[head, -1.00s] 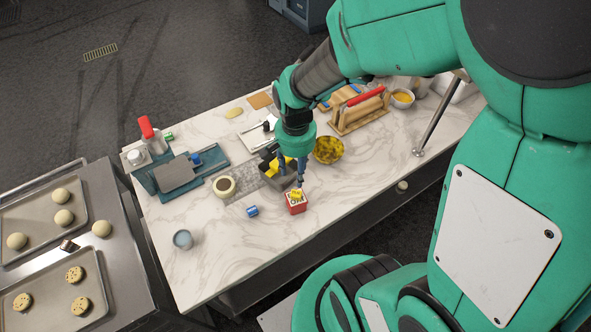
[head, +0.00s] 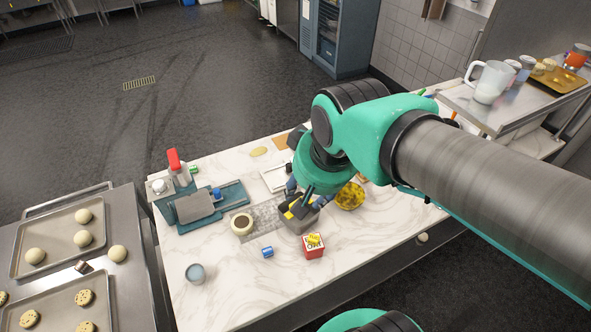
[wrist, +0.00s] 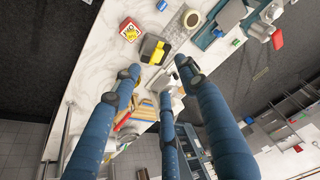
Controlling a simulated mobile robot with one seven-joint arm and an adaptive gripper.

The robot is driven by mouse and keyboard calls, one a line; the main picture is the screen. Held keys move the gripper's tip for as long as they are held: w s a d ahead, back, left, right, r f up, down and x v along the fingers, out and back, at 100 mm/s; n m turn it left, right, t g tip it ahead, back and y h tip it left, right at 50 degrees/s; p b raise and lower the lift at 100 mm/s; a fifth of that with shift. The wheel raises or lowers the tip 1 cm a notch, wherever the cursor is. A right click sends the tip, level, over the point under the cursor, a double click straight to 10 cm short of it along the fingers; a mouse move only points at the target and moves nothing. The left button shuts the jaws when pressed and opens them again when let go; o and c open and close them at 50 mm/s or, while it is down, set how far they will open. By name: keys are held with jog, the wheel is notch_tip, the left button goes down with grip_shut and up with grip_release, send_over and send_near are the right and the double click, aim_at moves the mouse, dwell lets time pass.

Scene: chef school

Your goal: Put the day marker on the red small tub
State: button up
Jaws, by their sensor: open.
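The red small tub (head: 314,252) stands upright on the marble counter near its front edge. It also shows at the top of the wrist view (wrist: 126,24). A small yellow piece (head: 313,239), apparently the day marker, lies on top of the tub, over a pale face with dark print. My gripper (head: 310,193) is open and appears empty, above and behind the tub, apart from it. In the wrist view its blue fingers (wrist: 156,75) are spread, with nothing between their tips. A dark grey bin (head: 303,226) holding yellow pieces stands just behind the tub, partly hidden by my gripper.
A blue cylinder (head: 268,252), a round pot with dark filling (head: 242,224) and a grey cup (head: 195,273) stand left of the tub. A yellow bowl (head: 350,196) stands to the right. Trays of dough (head: 65,240) lie on the left table. The front-left counter is mostly clear.

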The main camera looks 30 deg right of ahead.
jog(key=shift+n+t, duration=0.6)
jog(key=shift+n, duration=0.3)
jog(key=s+r, duration=0.1)
jog(key=r, duration=0.1)
jog(key=s+a+r, duration=0.1)
jog(key=s+r, duration=0.1)
jog(key=shift+s+a, duration=0.1)
jog(key=shift+a, duration=0.05)
jog(key=shift+f, duration=0.2)
notch_tip(320, 180, down, 7)
jog(key=b, duration=0.7)
jog(key=shift+r, duration=0.15)
